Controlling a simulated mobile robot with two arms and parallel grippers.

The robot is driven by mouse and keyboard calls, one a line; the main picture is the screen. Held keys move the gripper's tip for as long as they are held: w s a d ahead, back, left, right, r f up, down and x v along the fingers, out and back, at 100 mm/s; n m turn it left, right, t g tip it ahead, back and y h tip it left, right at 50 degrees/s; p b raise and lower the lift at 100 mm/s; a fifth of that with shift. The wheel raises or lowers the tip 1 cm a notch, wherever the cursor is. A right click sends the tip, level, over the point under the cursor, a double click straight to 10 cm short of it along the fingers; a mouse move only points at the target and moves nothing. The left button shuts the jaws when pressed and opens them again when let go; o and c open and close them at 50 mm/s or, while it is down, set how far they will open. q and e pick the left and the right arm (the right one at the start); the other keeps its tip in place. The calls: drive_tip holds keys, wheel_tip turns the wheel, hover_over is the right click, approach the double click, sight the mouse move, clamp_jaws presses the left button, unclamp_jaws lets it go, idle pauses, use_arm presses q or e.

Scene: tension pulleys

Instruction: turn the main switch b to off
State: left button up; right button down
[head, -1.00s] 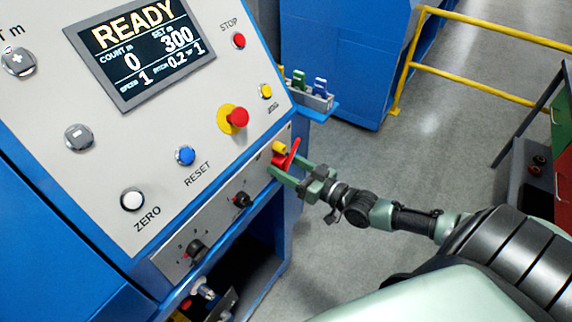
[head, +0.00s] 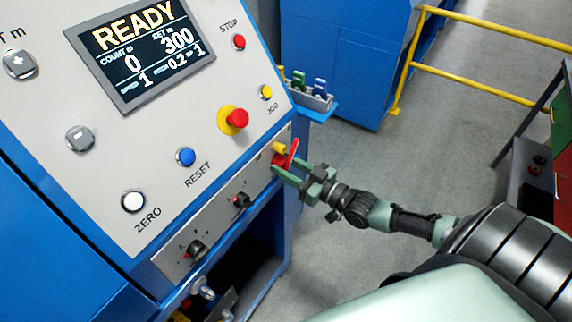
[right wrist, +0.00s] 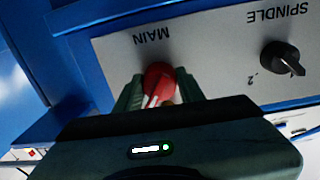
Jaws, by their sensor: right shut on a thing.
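The main switch (head: 293,153) is a red rotary handle at the right end of the lower panel, with a yellow part at it. In the right wrist view the red handle (right wrist: 159,80) sits under the upside-down label MAIN. My right gripper (head: 287,172) has its green fingers on either side of the handle and is shut on it. In the right wrist view the fingers (right wrist: 159,92) flank the knob, and the gripper body hides its lower part. The switch's position marks cannot be read. My left gripper is not in view.
A black SPINDLE knob (right wrist: 283,58) is beside the switch. The sloped console face above holds a red-on-yellow stop button (head: 233,119), a yellow button (head: 265,92) and a READY display (head: 140,50). A small blue shelf (head: 318,108) juts out behind my gripper. Floor to the right is open.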

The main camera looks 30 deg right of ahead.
drive_tip(key=n, duration=0.3)
drive_tip(key=shift+n+p, duration=0.3)
drive_tip(key=n, duration=0.4)
drive_tip(key=shift+d+n, duration=0.1)
drive_tip(key=shift+n, duration=0.3)
drive_tip(key=n, duration=0.4)
drive_tip(key=shift+n+y+b, duration=0.3)
drive_tip(key=shift+y+b, duration=0.1)
drive_tip(key=shift+n+y+b, duration=0.3)
drive_tip(key=shift+n+b, duration=0.2)
drive_tip(key=shift+n, duration=1.5)
drive_tip(key=c, duration=0.9)
unclamp_jaws()
drive_tip(key=shift+w, duration=0.1)
drive_tip(key=shift+d+r, duration=0.1)
drive_tip(key=shift+r, duration=0.1)
